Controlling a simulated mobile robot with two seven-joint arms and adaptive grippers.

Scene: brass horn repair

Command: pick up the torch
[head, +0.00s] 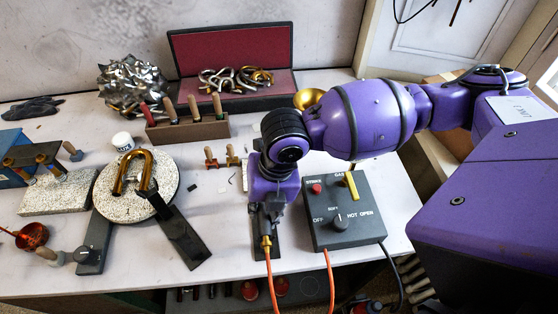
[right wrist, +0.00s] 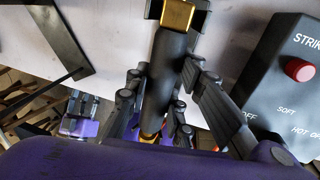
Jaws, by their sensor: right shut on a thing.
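The torch has a dark body with brass parts. In the right wrist view the torch (right wrist: 170,75) lies lengthwise between the fingers of my right gripper (right wrist: 165,95), which is shut on it. Its brass neck (right wrist: 178,14) sits between dark prongs at the top; I cannot tell whether it touches them. In the head view my right gripper (head: 266,212) points down at the table and hides most of the torch. The torch's brass end (head: 266,241) shows below the gripper, with an orange hose running from it off the front edge.
A control box (head: 340,215) with a red button and knob stands just right of the gripper. To the left, a brass bow (head: 133,172) rests on a round speckled plate (head: 108,205). A wooden tool rack (head: 188,130) and red-lined case (head: 232,50) stand behind.

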